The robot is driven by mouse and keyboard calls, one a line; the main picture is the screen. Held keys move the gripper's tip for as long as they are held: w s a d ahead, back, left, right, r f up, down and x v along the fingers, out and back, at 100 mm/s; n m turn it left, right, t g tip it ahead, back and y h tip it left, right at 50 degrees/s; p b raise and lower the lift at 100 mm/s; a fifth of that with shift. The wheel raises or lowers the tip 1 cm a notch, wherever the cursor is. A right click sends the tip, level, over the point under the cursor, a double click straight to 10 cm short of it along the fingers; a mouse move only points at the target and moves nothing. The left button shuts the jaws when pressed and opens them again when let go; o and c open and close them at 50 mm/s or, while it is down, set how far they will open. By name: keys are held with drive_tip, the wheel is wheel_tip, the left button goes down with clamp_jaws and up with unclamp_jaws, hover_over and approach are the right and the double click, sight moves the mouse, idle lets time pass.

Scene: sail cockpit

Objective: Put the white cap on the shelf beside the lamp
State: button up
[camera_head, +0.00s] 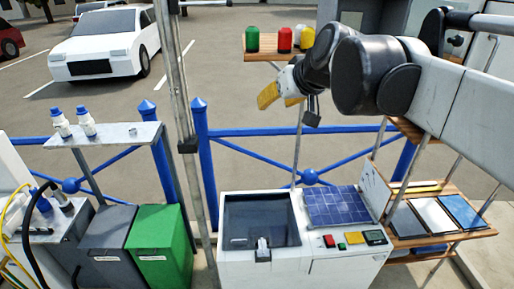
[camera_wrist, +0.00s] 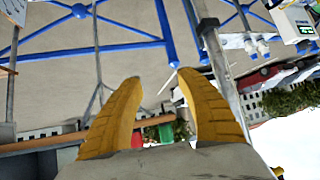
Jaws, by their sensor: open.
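My gripper (camera_head: 279,101) is open and empty, with yellow fingers pointing down and left over the pavement. Its fingers (camera_wrist: 163,90) stand wide apart in the wrist view. A small wooden shelf (camera_head: 262,57) behind it carries a green cylinder (camera_head: 253,39), a red cylinder (camera_head: 285,40) and a yellow one (camera_head: 307,38). A pale piece (camera_head: 297,34) between red and yellow may be the white cap; it is partly hidden. In the wrist view, the red cylinder (camera_wrist: 137,139) and green cylinder (camera_wrist: 165,133) show upside down between the fingers. I cannot pick out the lamp for certain.
A blue railing (camera_head: 250,133) and a metal pole (camera_head: 178,120) stand nearby. Bottles with blue caps (camera_head: 74,122) are on a grey shelf (camera_head: 125,136) at left. A white cabinet (camera_head: 335,274) with a solar panel (camera_head: 335,206) stands in front. Wooden shelves (camera_head: 470,240) are at right.

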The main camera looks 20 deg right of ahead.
drive_tip(key=s+a+f+g, duration=0.1)
drive_tip(key=s+a+f, duration=0.2)
drive_tip(key=s+f, duration=0.6)
drive_tip(key=s+a+f+g, duration=0.2)
drive_tip(key=s+a+f, duration=0.1)
drive_tip(key=s+f, duration=0.7)
drive_tip(key=shift+f+h, duration=0.3)
drive_tip(key=shift+f, duration=0.1)
